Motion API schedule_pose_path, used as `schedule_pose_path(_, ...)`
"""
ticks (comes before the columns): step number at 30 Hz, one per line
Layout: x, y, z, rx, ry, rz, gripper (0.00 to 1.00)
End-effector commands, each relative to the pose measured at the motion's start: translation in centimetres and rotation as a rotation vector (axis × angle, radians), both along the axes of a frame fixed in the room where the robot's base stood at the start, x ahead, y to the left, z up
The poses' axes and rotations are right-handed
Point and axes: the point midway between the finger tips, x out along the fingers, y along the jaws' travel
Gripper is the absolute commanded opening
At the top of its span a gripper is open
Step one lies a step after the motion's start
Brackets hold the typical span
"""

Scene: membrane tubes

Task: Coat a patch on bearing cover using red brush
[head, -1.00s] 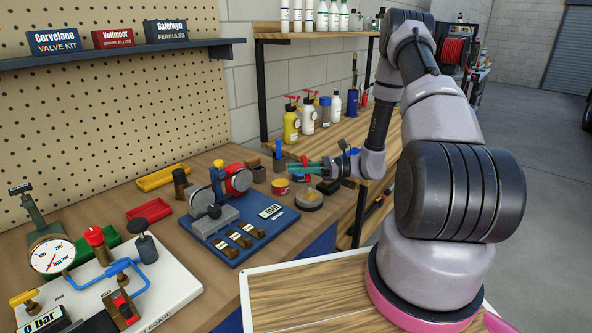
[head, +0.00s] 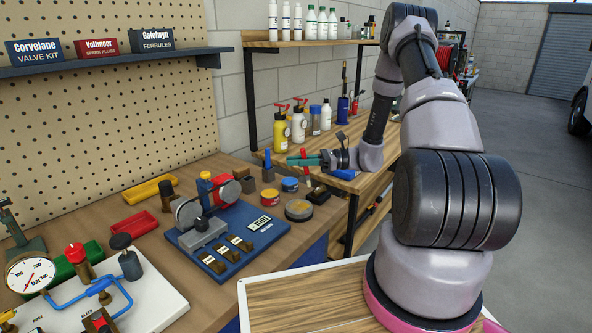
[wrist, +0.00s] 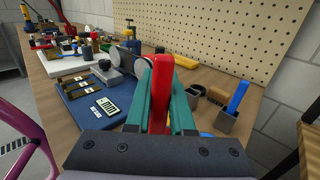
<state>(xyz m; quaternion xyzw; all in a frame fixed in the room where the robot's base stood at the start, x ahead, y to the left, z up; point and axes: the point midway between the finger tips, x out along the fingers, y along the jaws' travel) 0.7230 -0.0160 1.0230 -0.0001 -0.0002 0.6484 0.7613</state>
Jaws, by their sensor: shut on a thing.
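My gripper (head: 304,159) has teal fingers and is shut on the red brush (wrist: 160,80). The brush's red handle stands up between the fingers in the wrist view, and a small part of it shows in the head view (head: 303,152). The bristles cannot be made out clearly. A round, grey-brown disc with a dark rim, apparently the bearing cover (head: 298,211), lies flat on the bench. My gripper is above and beyond it, apart from it. The state of its surface is too small to tell. In the wrist view the cover cannot be made out.
A red tin (head: 269,199) and a blue tin (head: 289,185) stand close behind the cover. A blue handle (wrist: 238,95) stands in a grey holder (wrist: 227,122). A blue fixture board (head: 205,246) lies left of the cover. Bottles (head: 280,132) stand farther back.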

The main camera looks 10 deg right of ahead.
Motion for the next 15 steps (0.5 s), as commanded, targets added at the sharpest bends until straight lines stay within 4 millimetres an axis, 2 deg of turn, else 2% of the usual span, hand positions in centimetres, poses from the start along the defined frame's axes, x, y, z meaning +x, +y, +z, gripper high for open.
schedule_pose_path(9,0.7,-0.1,2.9,0.0,-0.001,0.004,0.0)
schedule_pose_path(15,0.8,-0.1,3.6,0.0,0.001,0.005,0.0)
